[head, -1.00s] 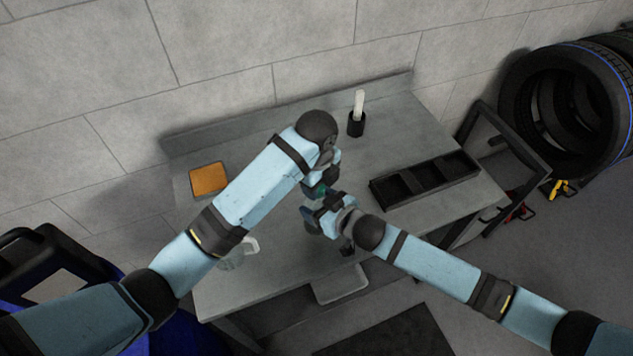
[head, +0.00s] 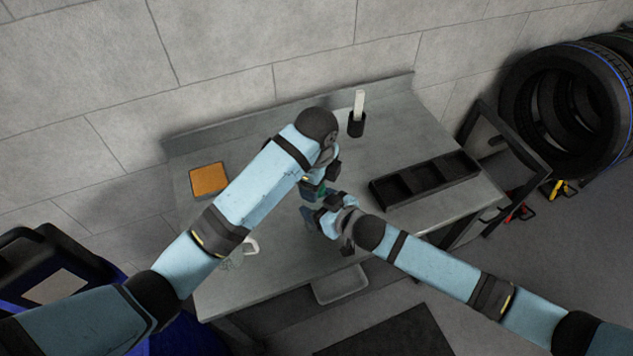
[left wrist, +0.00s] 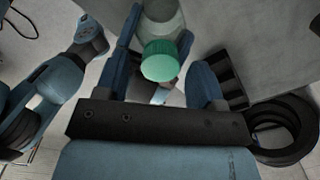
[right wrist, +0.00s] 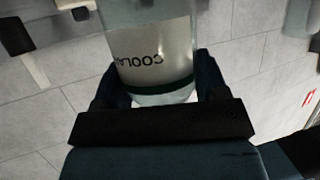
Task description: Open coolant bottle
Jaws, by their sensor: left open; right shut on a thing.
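The coolant bottle (right wrist: 155,45) is clear with a pale label reading "COOLA..." and a dark green band. My right gripper (right wrist: 155,80) is shut on its body; in the head view this gripper (head: 322,212) is at the table's middle. The bottle's green cap (left wrist: 160,60) shows in the left wrist view, between the spread fingers of my left gripper (left wrist: 161,45). The left gripper is open, with gaps beside the cap. In the head view the left gripper (head: 318,183) is just above the right one, and the arms hide most of the bottle.
The grey table (head: 290,275) carries an orange pad (head: 208,179), a black cup with a white stick (head: 357,122), a black compartment tray (head: 425,180) and a clear handled container (head: 240,254). Tyres (head: 570,100) stand at right. The table's front right is clear.

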